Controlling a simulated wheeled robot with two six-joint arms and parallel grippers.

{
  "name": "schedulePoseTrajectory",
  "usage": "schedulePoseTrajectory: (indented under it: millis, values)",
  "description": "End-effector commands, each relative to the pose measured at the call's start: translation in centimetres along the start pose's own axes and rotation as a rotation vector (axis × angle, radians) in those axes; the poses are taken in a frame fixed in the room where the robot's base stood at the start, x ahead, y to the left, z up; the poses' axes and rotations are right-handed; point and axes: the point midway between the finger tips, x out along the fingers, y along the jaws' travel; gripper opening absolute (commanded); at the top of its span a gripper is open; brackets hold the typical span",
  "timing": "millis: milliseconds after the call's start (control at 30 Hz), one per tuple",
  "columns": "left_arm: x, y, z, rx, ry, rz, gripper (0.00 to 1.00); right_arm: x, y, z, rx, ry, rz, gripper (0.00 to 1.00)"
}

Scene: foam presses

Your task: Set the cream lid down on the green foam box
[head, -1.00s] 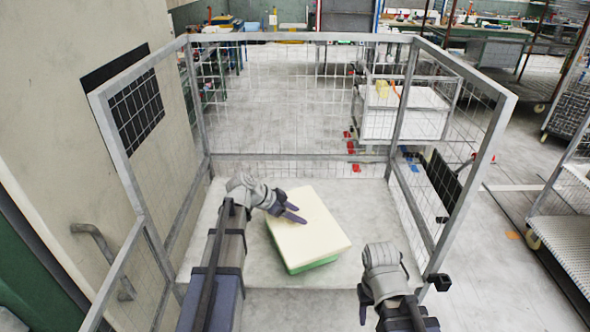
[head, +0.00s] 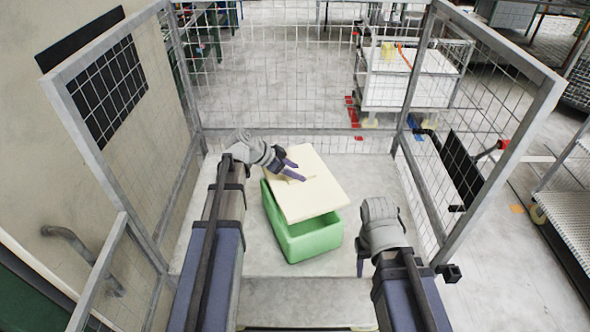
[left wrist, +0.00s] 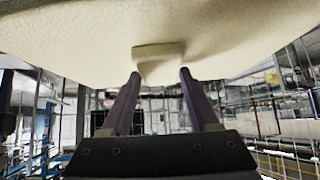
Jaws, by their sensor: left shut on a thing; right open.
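The cream lid (head: 318,205) is over the green foam box (head: 300,245), shifted toward the back of it. The box's open inside shows along the front right. My left gripper (head: 293,170) is shut on the lid's raised grip. In the left wrist view the lid (left wrist: 70,45) fills the top, and the grip sits between the two fingertips (left wrist: 160,72). The lid looks raised off the box at the front; contact at the back is hidden. My right gripper (head: 361,262) is open and empty, right of the box.
The box stands on a pale grey platform (head: 190,245) inside a wire-mesh cage (head: 270,135). A cage post and side panel (head: 490,150) stand to the right of my right arm. The platform behind and left of the box is mostly clear.

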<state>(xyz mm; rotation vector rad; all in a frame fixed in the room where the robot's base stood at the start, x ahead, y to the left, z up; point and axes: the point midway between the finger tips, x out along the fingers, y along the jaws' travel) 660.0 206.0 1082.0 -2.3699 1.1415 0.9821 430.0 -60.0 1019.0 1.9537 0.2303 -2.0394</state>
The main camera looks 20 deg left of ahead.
Motion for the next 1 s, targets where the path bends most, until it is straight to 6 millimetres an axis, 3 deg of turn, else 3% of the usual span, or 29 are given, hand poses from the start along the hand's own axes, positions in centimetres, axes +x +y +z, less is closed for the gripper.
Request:
schedulePoseTrajectory:
  millis: [367,1000]
  values:
    - [1.0,0.0,1.0,0.000,0.000,0.000,0.08,1.4,-0.1,-0.1,0.000,0.000,0.000,0.50]
    - [4.5,0.0,4.5,0.000,0.000,0.000,0.08,6.3,-0.6,-0.4,0.002,0.000,0.000,0.50]
